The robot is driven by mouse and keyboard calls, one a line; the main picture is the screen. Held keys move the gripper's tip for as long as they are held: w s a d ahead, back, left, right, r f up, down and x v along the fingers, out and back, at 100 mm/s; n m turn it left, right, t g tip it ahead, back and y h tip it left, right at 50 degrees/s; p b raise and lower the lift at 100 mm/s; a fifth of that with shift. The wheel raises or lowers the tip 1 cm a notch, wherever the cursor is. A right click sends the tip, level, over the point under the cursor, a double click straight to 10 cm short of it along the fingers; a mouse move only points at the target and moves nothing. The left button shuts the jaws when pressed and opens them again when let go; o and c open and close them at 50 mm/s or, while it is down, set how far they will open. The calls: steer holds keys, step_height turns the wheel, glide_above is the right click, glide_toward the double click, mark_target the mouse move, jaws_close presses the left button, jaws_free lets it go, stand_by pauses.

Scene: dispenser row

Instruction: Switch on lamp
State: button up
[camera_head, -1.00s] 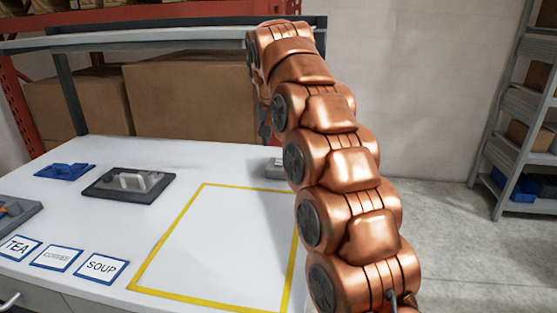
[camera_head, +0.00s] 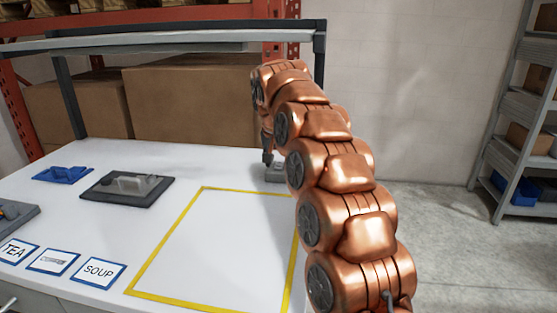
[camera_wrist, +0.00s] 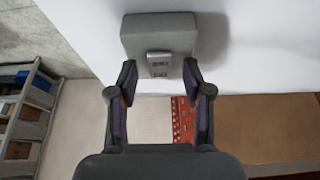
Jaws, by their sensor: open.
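A small grey box (camera_head: 276,174) stands on the white table near its far right part, partly hidden behind my arm. In the wrist view the grey box (camera_wrist: 160,35) has a lighter metal plate (camera_wrist: 159,64) on its face, which looks like a switch. Its position cannot be read. My gripper (camera_wrist: 160,72) is open and empty, with its two fingers spread on either side of the plate. In the head view my gripper (camera_head: 267,156) is just above the box, mostly hidden by the arm. I cannot tell whether it touches. No lamp is clearly identifiable.
A yellow outlined area (camera_head: 165,240) is empty. A dark block with a handle (camera_head: 126,188), a blue item (camera_head: 63,175) and labelled cards (camera_head: 98,270) lie left.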

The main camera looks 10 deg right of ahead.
jaws_close()
stand_by(0.4)
steer(key=shift+r, duration=0.15)
steer(key=shift+w+r+p, duration=0.15)
steer(key=shift+r+p, duration=0.1)
steer(key=shift+p, duration=0.9)
steer(key=shift+w+d+g+y+p, duration=0.1)
steer(key=shift+g+y+p, duration=0.45)
steer(key=shift+p, duration=0.7)
steer(key=shift+f+g+p, duration=0.2)
steer(key=shift+g+p, duration=0.15)
steer(key=shift+p, duration=0.15)
